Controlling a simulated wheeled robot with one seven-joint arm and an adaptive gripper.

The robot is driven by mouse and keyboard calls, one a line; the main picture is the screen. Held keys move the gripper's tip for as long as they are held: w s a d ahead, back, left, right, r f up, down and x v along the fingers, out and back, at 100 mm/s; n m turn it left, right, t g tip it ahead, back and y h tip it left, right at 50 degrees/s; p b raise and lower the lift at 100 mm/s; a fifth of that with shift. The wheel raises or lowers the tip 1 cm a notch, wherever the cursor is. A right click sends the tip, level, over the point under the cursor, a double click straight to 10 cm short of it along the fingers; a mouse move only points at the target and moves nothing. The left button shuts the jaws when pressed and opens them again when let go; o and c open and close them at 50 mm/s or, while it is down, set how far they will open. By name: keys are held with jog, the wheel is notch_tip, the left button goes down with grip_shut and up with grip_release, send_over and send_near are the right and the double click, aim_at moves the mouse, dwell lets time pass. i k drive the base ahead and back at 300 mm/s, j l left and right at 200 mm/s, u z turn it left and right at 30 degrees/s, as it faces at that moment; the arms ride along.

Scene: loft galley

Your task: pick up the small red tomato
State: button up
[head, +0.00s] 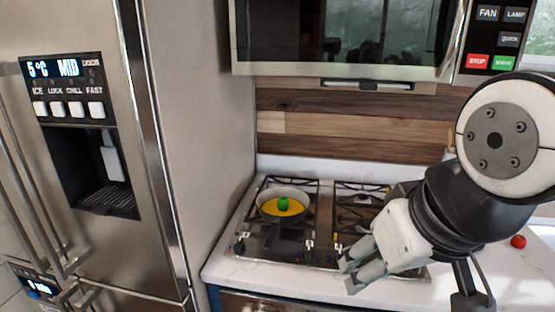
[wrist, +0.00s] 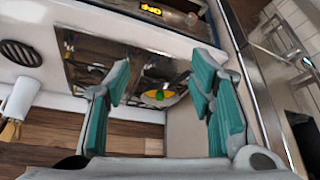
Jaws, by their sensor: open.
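The small red tomato (head: 518,241) lies on the white counter at the far right in the head view, to the right of my arm. I do not see it in the wrist view. My gripper (head: 350,274) is open and empty over the front of the stove, well to the left of the tomato. In the wrist view its teal-padded fingers (wrist: 160,78) stand apart with nothing held between them.
A pan (head: 268,212) with yellow contents and a green item sits on the stove's left burner. The fridge (head: 205,110) stands at left, the microwave (head: 340,70) hangs above. The wrist view shows a white utensil holder (wrist: 20,97) and a black slotted item (wrist: 20,53).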

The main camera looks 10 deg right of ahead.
aim_at(519, 242)
jog(key=z, duration=1.6)
jog(key=i+l+u, duration=0.15)
jog(key=i+l, duration=0.15)
jog(key=i+l+u, duration=0.15)
jog(key=i+l, duration=0.15)
jog(key=i+l+u, duration=0.2)
jog(key=l, duration=0.3)
jog(key=i, duration=0.05)
